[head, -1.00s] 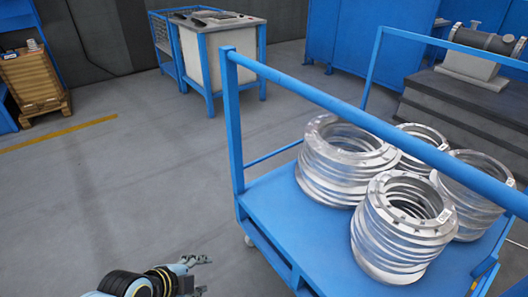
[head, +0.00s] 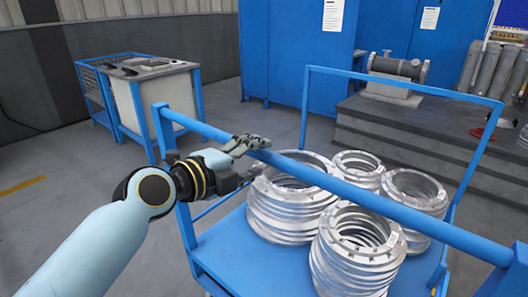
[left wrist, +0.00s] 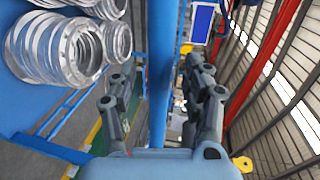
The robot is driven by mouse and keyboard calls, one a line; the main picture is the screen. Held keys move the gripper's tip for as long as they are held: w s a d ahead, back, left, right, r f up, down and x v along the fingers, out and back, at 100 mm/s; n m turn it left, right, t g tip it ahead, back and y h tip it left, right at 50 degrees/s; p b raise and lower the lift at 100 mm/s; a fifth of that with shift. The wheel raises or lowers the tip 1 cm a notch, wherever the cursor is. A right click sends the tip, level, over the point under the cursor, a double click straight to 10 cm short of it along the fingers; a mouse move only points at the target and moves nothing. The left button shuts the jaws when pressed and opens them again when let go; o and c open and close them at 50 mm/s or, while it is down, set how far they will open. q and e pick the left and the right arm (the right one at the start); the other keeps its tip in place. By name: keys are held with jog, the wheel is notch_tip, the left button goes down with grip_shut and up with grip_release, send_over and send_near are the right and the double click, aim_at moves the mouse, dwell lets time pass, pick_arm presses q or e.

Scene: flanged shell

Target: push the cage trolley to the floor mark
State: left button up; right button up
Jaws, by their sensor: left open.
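The cage trolley is a blue cart with a flat deck (head: 222,243) and upright tube frames at both ends. Its near push bar (head: 350,197) slants down to the right across the head view. My left gripper (head: 256,163) is open at this bar, toward its left end. In the left wrist view the bar (left wrist: 161,60) runs between the two spread fingers (left wrist: 160,100), with gaps visible on both sides. Several stacks of shiny metal flange rings (head: 360,240) stand on the deck. I cannot make out a sure floor mark; my right gripper is not shown.
A yellow floor line (head: 22,185) lies at the far left. A white-sided bin in a blue frame (head: 160,100) stands behind the trolley's left side. Blue cabinets (head: 290,50) and a dark stepped platform (head: 400,135) are behind. Grey floor left of the trolley is clear.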

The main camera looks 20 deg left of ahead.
aim_at(258, 156)
pick_arm(q)
jog(key=shift+x, duration=1.6)
jog(key=shift+c, duration=0.4)
jog(key=c, duration=0.9)
grip_shut()
jog(key=shift+w+f, duration=0.1)
jog(key=shift+f, duration=0.05)
jog(key=shift+s, duration=0.2)
jog(key=shift+o, duration=0.7)
grip_release()
jog(key=shift+a, duration=0.1)
jog(key=o, duration=0.8)
jog(key=shift+o, duration=0.2)
jog(key=v, duration=1.2)
